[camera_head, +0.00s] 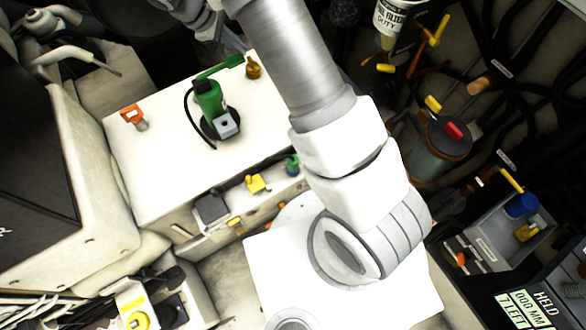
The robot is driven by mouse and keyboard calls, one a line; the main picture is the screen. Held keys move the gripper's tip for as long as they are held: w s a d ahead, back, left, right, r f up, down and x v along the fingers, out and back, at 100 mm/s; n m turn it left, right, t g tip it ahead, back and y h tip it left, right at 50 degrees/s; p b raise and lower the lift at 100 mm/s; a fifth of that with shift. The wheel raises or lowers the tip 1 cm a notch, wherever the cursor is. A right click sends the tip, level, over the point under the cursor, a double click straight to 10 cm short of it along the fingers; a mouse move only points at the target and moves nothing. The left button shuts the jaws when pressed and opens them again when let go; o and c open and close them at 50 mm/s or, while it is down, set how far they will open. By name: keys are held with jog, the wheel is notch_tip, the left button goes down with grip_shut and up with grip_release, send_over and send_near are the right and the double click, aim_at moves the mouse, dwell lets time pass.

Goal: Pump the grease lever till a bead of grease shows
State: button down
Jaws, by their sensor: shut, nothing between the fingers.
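The grease pump (208,98) stands on the white bench top, left of my arm. It has a green upright body on a dark round base. Its green lever (219,69) slopes up to the right from the top of the body. A black hose (189,112) curves down its left side. A small grey block (227,124) sits at its front. I see no bead of grease, and the outlet is too small to make out. My gripper does not show; my arm runs up out of the top edge.
A small amber bottle-like thing (253,68) stands by the lever's end. An orange piece (132,115) is at the bench's left. Yellow (257,184) and green (292,165) items sit along its front. Hoses and a drum (440,150) crowd the right. The bench top around the pump is mostly clear.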

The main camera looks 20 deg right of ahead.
jog(key=p+v, duration=0.5)
jog(key=v, duration=0.3)
dwell(0.4)
jog(key=shift+r, duration=0.15)
dwell(0.3)
jog(key=p+v, duration=0.5)
jog(key=v, duration=0.3)
dwell(0.6)
